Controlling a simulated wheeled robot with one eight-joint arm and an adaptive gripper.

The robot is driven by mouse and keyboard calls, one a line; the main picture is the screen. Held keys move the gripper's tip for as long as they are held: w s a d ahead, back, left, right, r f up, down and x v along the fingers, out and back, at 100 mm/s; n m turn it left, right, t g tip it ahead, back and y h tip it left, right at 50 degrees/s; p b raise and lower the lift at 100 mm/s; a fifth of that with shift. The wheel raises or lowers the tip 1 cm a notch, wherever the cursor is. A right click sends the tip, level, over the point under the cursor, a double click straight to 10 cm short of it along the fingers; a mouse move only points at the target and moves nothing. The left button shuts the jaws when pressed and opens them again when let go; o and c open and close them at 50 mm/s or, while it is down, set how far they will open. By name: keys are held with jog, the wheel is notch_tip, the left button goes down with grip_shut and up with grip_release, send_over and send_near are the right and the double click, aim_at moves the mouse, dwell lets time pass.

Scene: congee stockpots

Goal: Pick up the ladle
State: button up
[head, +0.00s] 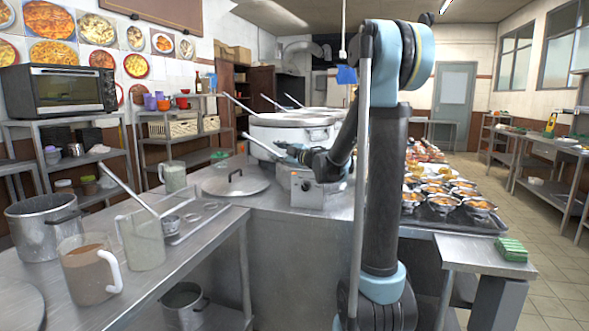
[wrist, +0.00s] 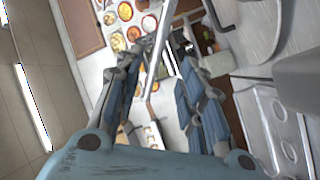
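A thin metal ladle handle (head: 260,145) slants across the front of the large stockpot (head: 279,136), beside my gripper (head: 282,150). In the wrist view, a long silver handle (wrist: 157,55) runs between the two spread fingers of my gripper (wrist: 157,62). Gaps show on both sides of the handle, and the fingers look open. I cannot see the ladle's bowl. Another ladle handle (head: 238,103) leans out over the stockpot's left rim.
More handles (head: 270,102) rise from pots behind. A flat lid (head: 236,183) lies on the counter left of the stockpot. A clear pitcher (head: 143,240) and a brown-filled jug (head: 90,269) stand at the front left. Filled bowls (head: 443,204) crowd the right counter.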

aim_at(267, 149)
jog(key=shift+x, duration=4.5)
jog(key=shift+w+d, duration=0.1)
jog(key=shift+d, duration=0.05)
grip_shut()
